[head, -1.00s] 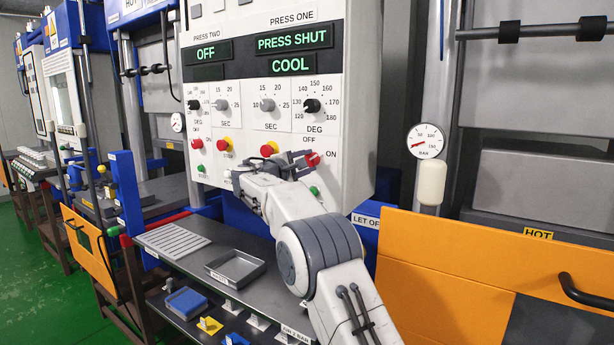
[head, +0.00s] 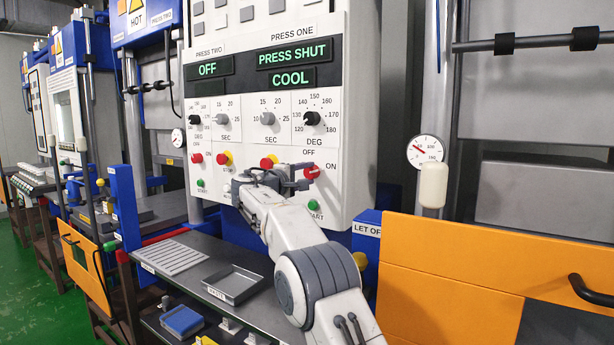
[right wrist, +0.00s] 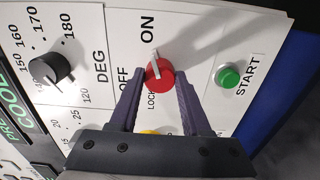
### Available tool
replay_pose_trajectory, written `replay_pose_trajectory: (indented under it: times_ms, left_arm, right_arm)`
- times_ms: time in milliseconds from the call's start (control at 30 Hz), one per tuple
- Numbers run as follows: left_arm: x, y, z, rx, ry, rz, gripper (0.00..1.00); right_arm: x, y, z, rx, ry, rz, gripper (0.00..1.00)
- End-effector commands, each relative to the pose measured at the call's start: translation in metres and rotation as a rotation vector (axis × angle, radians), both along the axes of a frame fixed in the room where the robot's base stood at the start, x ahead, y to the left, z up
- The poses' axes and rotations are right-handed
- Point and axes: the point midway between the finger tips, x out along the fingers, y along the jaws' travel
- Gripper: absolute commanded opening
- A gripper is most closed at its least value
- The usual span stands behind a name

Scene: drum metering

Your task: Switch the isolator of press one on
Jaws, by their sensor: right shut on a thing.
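The press one isolator is a red knob (head: 312,171) with a pale pointer, low on the right of the white control panel (head: 340,110). In the right wrist view the same knob (right wrist: 159,74) lies between my fingertips, and its pointer is toward ON. OFF and LOCK labels lie around it. My right gripper (head: 300,180) is shut on the knob; it fills the lower middle of the right wrist view (right wrist: 158,85). The panel displays read PRESS SHUT and COOL for press one. My left gripper is not in view.
A green START button (right wrist: 228,76) sits close beside the isolator. A red stop button (head: 267,162) on yellow and a black DEG dial (head: 312,118) are also near. Below is a grey shelf (head: 205,275) with a small tray (head: 234,285). An orange guard (head: 450,270) stands at right.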

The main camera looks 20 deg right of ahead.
Motion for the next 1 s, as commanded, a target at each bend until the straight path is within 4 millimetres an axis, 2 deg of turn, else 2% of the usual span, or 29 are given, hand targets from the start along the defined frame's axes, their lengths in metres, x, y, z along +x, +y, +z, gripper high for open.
replay_pose_trajectory:
  times_ms: [67, 100, 167, 567, 833, 1000]
  left_arm:
    - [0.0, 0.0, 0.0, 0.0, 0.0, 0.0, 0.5]
    - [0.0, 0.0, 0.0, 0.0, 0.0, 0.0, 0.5]
    - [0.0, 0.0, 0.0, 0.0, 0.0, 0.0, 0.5]
    - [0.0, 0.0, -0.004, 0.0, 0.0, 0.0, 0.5]
    - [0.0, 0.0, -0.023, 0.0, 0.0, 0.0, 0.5]
    - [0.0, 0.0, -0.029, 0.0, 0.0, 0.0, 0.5]
  right_arm:
    - [0.0, 0.0, 0.001, 0.001, -0.003, 0.002, 0.0]
    - [0.0, 0.0, 0.001, 0.001, -0.003, 0.003, 0.55]
    - [0.0, 0.0, 0.001, 0.001, -0.003, 0.002, 0.78]
    - [-0.003, 0.005, -0.001, 0.001, -0.001, 0.002, 0.78]
    - [-0.032, 0.043, -0.003, 0.001, -0.001, 0.005, 0.78]
    - [-0.051, 0.067, -0.001, 0.0, -0.002, 0.004, 0.78]
